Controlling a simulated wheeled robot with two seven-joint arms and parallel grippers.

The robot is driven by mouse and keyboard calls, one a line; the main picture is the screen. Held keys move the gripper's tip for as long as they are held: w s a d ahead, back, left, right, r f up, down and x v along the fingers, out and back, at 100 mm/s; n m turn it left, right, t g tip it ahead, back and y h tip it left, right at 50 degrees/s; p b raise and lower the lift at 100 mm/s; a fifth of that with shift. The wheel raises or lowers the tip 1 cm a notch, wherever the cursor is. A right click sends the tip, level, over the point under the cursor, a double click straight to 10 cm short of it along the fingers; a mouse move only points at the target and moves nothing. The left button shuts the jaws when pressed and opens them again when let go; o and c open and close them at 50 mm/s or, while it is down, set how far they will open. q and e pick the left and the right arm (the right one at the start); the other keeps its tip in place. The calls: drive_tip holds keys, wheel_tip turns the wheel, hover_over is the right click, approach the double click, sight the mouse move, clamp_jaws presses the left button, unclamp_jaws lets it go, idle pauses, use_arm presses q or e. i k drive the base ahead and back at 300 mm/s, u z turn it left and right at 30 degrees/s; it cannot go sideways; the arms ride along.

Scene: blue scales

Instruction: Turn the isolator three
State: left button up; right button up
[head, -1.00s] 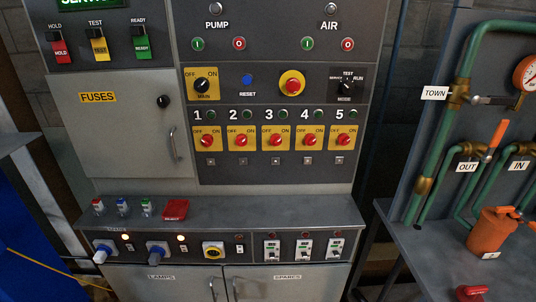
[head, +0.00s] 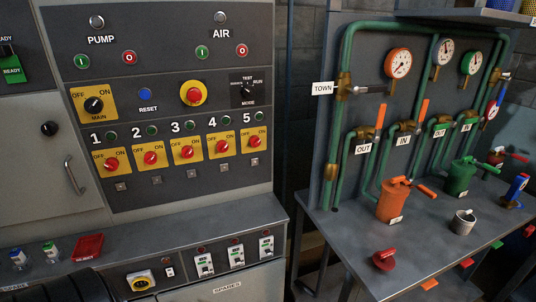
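Isolator three is a red rotary knob (head: 187,152) on a yellow OFF/ON plate, under the number 3 and a small dark green lamp (head: 189,127). It is the middle one in a row of similar knobs on the grey panel. Isolator two (head: 150,158) is to its left and isolator four (head: 221,147) to its right. The exact direction of its pointer is too small to tell. Neither gripper is in view. A dark rounded shape at the bottom left edge may be part of my arm.
A grey ledge (head: 140,232) juts out below the panel, with a red tray (head: 88,247) on it. Right of the cabinet, a bench (head: 335,236) carries green pipes, gauges, an orange canister (head: 391,203) and a grey cup (head: 461,222). A dark gap separates cabinet and bench.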

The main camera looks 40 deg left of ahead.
sight(186, 152)
drive_tip(key=z, duration=0.85)
drive_tip(key=i, duration=1.35)
drive_tip(key=u, duration=2.2)
